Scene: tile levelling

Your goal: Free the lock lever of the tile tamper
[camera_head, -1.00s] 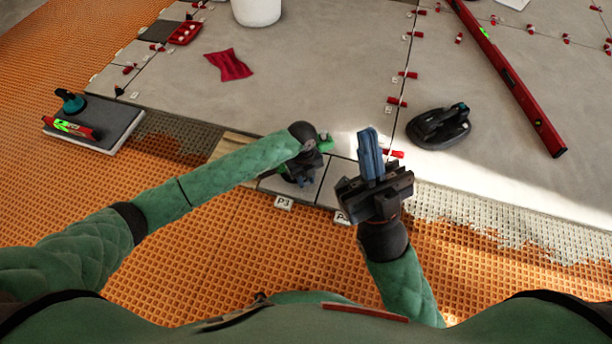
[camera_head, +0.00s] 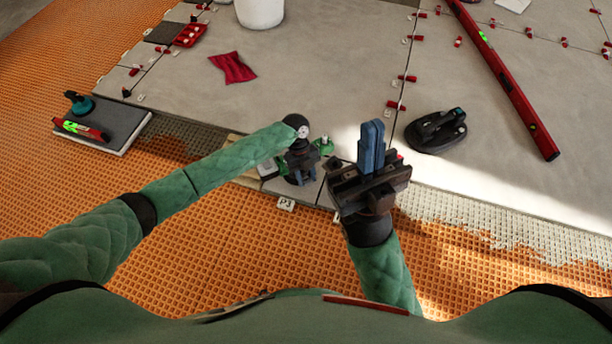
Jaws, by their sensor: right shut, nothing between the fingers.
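A black oval tool with a top handle and a small blue part (camera_head: 436,130) lies on the large grey tile at the right; it looks like the tile tamper, but I cannot make out its lock lever. My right gripper (camera_head: 371,146) is shut and empty, its blue fingers together, left of that tool and apart from it. My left gripper (camera_head: 300,177) is over the small grey tiles by the P3 tag. Its fingers are partly hidden by the wrist, so its opening is unclear. Green parts (camera_head: 325,146) of an item show beside it, mostly hidden.
A red level (camera_head: 508,84) lies at the right. A red cloth (camera_head: 233,67) and white bucket (camera_head: 259,12) are on the tiles further back. At the left, a loose tile (camera_head: 118,133) carries a small level and a teal-handled tool. Orange matting (camera_head: 200,262) covers the near floor.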

